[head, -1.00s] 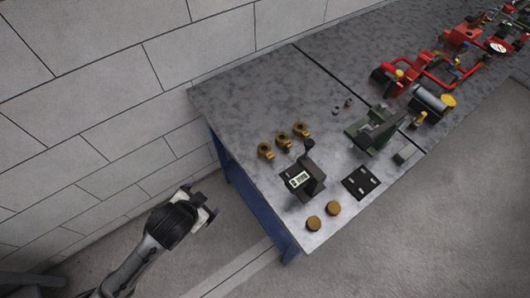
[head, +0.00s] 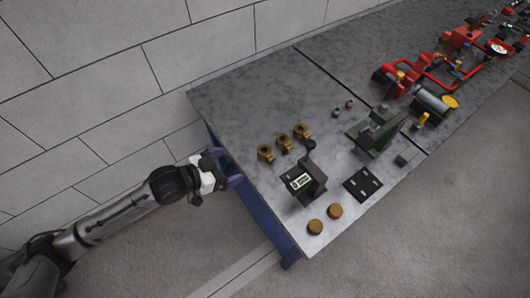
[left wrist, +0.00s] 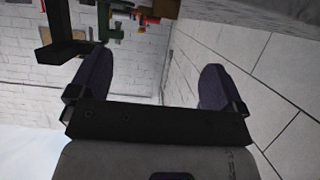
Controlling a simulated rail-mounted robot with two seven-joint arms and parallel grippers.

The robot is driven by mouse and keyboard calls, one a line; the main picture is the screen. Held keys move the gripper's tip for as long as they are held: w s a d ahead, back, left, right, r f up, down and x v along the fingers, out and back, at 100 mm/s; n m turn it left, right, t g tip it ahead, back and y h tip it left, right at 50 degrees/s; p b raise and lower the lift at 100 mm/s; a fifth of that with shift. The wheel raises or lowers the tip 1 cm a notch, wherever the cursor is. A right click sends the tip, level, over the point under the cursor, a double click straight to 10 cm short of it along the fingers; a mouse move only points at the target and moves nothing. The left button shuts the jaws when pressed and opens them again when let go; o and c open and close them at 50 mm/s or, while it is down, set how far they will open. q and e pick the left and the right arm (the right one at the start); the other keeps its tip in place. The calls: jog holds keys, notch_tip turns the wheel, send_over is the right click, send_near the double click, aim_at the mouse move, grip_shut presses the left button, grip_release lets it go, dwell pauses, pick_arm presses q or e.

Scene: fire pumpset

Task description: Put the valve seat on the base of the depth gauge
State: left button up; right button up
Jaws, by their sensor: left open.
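The depth gauge (head: 304,184) is a dark block with a lit display, standing upright near the left end of the grey workbench (head: 240,95). Candidates for the valve seat are brass lugged parts (head: 283,143) in a row behind the gauge and two round brass discs (head: 316,226) at the front edge; I cannot tell which is meant. My left gripper (head: 229,167) is open and empty, just off the bench's left edge, left of the gauge and apart from everything. In the left wrist view its two fingers (left wrist: 155,82) stand wide with nothing between them. My right gripper is not in view.
A green fixture (head: 376,133), a black plate (head: 362,183) and small rings (head: 337,113) lie right of the gauge. Red piping (head: 437,78) fills the far right. A block wall (head: 120,70) runs behind. The bench's back left is bare.

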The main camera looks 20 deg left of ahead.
pick_arm(q)
jog(key=b, duration=0.2)
send_near(266, 153)
jog(key=x, duration=0.4)
jog(key=shift+a+f, duration=0.15)
jog(key=shift+f, duration=0.1)
jog(key=shift+r+b+x, duration=0.2)
jog(key=shift+b+x, duration=0.3)
jog(key=shift+x, duration=2.15)
jog(key=shift+c, duration=0.3)
